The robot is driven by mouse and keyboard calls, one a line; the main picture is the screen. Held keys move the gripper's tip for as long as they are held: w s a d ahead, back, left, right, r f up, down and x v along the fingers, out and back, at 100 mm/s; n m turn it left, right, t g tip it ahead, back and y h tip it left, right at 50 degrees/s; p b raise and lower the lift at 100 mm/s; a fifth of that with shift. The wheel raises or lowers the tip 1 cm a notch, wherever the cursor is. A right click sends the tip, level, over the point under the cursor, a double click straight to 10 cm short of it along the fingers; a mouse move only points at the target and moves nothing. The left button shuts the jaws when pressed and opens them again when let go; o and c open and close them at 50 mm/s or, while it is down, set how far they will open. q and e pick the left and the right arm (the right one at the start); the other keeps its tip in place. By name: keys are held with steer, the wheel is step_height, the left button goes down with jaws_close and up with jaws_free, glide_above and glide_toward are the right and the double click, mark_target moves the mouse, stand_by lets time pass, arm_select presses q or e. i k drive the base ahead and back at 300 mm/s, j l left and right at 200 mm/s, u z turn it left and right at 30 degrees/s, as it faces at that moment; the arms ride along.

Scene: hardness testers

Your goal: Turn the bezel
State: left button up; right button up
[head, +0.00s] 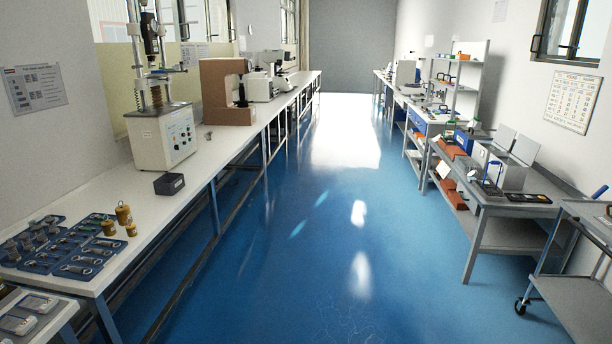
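No bezel can be made out for certain at this distance. A tall test stand (165,137) with a light box-shaped base and a spring column stands on the left bench. A dark upright unit (151,36) is mounted high on its column; whether it carries a bezel is too small to tell. A brown box-shaped tester (222,88) and a white tester (259,86) stand farther back on the same bench. Neither of my grippers is in view.
The left bench (95,205) holds blue trays of parts (82,268), brass weights (123,214) and a small dark box (169,184). Benches with instruments (513,197) and a wheeled cart (575,290) line the right. The blue floor (320,250) between is clear.

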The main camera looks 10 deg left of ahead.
mark_target(155, 29)
steer(key=i+u, duration=0.15)
steer(key=i, duration=0.4)
steer(key=i+u, duration=0.15)
steer(key=i, duration=0.35)
steer(key=i+u, duration=0.1)
steer(key=i, duration=0.45)
steer(key=i+l+u, duration=0.15)
steer(key=i, duration=0.35)
steer(key=i+l+u, duration=0.15)
steer(key=i, duration=0.4)
steer(key=i+l+u, duration=0.15)
steer(key=i, duration=1.35)
steer(key=i+j, duration=0.05)
